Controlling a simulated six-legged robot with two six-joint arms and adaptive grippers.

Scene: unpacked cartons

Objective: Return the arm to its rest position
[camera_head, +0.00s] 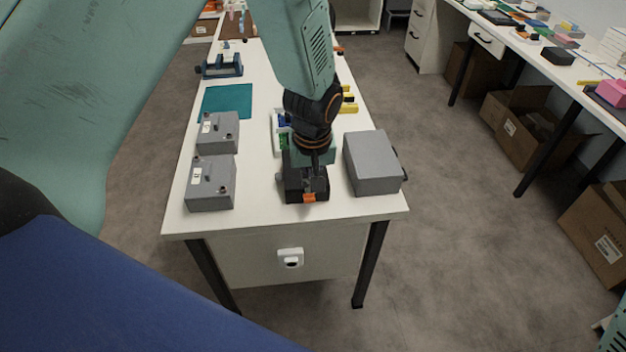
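My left arm comes in from the left, passes out at the top and reaches down over the white table (260,216). Its gripper (314,168) points down near the table's front edge. A dark block with an orange patch (305,186) is directly at or under the gripper; I cannot tell whether they touch. The fingertips blend into the dark shapes, so their opening is unclear. A small teal part of my own body shows at the lower right edge. My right gripper is out of view.
Two grey boxes (210,184) (217,133) stand left of the gripper, and a larger grey case (372,163) stands close on its right. A teal mat (226,101) and a blue vise-like tool (221,66) lie farther back. Open cartons (522,125) stand under the right-hand bench.

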